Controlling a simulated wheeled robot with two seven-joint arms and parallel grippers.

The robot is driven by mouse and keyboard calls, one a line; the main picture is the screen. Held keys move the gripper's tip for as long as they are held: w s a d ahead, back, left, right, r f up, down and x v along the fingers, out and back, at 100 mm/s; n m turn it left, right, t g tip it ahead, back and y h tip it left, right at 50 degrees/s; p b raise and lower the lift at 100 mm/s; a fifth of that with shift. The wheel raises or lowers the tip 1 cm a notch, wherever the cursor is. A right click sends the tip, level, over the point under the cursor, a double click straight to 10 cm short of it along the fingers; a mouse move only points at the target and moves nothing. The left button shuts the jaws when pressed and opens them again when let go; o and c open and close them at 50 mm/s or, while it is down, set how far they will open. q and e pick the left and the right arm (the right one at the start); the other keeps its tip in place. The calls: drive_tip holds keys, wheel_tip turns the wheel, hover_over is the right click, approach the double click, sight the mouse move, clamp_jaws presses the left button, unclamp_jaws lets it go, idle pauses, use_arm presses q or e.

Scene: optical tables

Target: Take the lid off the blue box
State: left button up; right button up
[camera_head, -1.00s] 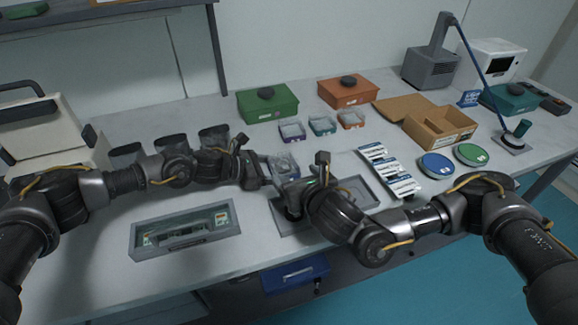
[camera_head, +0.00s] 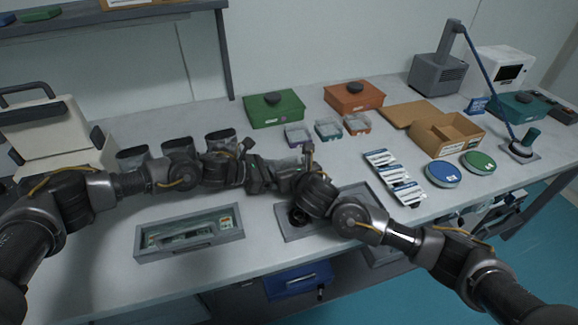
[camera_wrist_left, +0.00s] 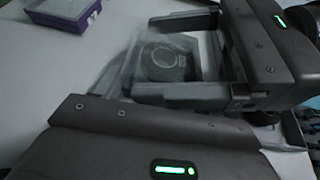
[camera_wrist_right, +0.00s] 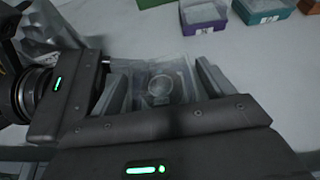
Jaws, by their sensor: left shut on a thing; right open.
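The only bluish lidded box in sight is a teal-blue one (camera_head: 516,106) at the far right back; its lid looks on. Both grippers are far from it. A clear bag with a dark round thing inside (camera_wrist_right: 160,90) is between my grippers at the table's front middle. It also shows in the left wrist view (camera_wrist_left: 160,60). My left gripper (camera_head: 272,172) is shut on the bag's edge; its fingertips are mostly hidden. My right gripper (camera_wrist_right: 160,88) is open, its fingers on either side of the bag.
A green box (camera_head: 274,112) and an orange box (camera_head: 353,97), both lidded, stand at the back. Small open bins (camera_head: 328,129), an open cardboard box (camera_head: 447,137), white packets (camera_head: 394,178) and round tins (camera_head: 442,174) lie right. A grey-framed tray (camera_head: 188,236) sits front left.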

drive_tip(key=shift+w+a, duration=0.1)
drive_tip(key=shift+w, duration=0.05)
drive_tip(key=c, duration=0.8)
drive_tip(key=shift+c, duration=0.3)
use_arm(q)
drive_tip(key=shift+a, duration=0.1)
use_arm(e)
drive_tip(key=shift+r, duration=0.2)
